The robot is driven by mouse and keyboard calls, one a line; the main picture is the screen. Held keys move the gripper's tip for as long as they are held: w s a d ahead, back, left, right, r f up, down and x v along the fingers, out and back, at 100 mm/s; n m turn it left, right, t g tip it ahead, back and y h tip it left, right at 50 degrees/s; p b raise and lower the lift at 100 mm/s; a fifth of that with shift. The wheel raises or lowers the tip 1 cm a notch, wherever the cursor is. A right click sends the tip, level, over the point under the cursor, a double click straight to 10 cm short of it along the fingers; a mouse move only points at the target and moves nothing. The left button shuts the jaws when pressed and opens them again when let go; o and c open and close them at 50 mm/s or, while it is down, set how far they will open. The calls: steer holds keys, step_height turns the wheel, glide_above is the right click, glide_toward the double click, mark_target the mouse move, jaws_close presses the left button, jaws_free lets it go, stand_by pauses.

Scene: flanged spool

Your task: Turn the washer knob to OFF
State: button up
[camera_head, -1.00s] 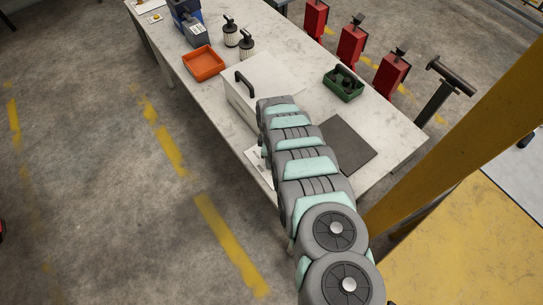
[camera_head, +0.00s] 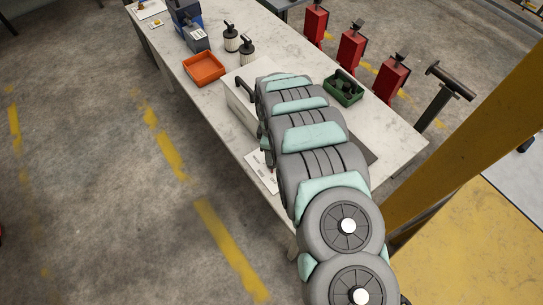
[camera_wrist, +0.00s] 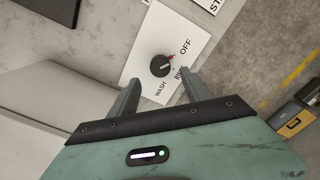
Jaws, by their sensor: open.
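The washer knob (camera_wrist: 160,66) is round and black with a red pointer, on a white label plate (camera_wrist: 149,41) in the wrist view. Its pointer aims up and right, toward the OFF label (camera_wrist: 186,47). The WASH label (camera_wrist: 160,88) is below the knob; a partly covered label lies at its lower right. My gripper (camera_wrist: 162,84) is open, its two fingers apart on either side of the lower plate. The knob shows just beyond the fingertips, with no visible contact. In the head view my arm hides the gripper and knob; a corner of a white plate (camera_head: 261,174) shows.
A white box (camera_head: 240,104) with a black handle stands beside my arm on the workbench (camera_head: 226,137). An orange tray (camera_head: 204,69) and a green bin (camera_head: 344,88) are nearby. Red stands (camera_head: 351,43) are behind the bench. A yellow post (camera_head: 465,125) rises at right.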

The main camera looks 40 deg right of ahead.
steer(key=shift+r, duration=1.55)
